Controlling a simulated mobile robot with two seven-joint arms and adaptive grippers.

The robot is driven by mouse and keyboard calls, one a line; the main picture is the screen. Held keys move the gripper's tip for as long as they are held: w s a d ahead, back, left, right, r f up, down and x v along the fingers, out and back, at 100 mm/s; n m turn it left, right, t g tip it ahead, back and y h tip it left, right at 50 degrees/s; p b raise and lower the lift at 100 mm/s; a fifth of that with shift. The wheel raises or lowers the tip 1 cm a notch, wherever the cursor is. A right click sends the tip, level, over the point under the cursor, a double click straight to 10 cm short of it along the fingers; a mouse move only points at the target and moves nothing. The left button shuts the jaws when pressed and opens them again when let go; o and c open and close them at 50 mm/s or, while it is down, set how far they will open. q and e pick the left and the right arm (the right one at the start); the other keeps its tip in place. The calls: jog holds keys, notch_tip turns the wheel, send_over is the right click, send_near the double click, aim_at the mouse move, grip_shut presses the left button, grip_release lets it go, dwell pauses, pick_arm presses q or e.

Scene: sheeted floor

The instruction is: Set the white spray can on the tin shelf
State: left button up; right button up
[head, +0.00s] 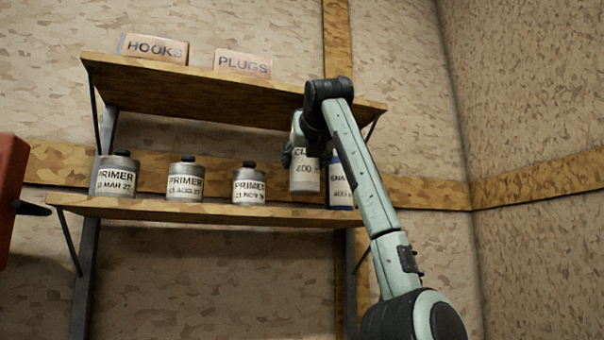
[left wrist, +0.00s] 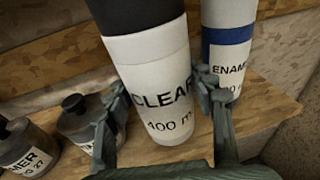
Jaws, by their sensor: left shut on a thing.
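The white spray can (head: 305,178), labelled CLEAR 400 ml with a dark top, is upright or nearly so at the right part of the tin shelf (head: 150,208), the lower board. My left gripper (head: 300,152) is shut on it; the left wrist view shows a finger on each side of the can (left wrist: 150,75). Its base looks slightly above or just at the board; I cannot tell whether they touch. Several grey PRIMER tins, one of them here (head: 249,186), stand left of it. My right gripper is not in view.
An ENAMEL can (head: 341,188) with a blue band stands close right of the held can; it also shows in the left wrist view (left wrist: 230,50). The upper shelf (head: 200,88) overhead carries HOOKS (head: 153,48) and PLUGS (head: 242,63) boxes. A red object (head: 12,190) is at far left.

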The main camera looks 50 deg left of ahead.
aim_at(303, 195)
pick_arm(q)
jog(key=shift+w+a+r, duration=0.15)
jog(key=shift+w+a, duration=0.4)
jog(key=shift+a, duration=0.3)
jog(key=shift+w+a+f, duration=0.1)
jog(key=shift+f, duration=1.75)
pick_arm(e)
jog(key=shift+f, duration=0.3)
pick_arm(q)
jog(key=shift+f, duration=0.1)
jog(key=o, duration=1.5)
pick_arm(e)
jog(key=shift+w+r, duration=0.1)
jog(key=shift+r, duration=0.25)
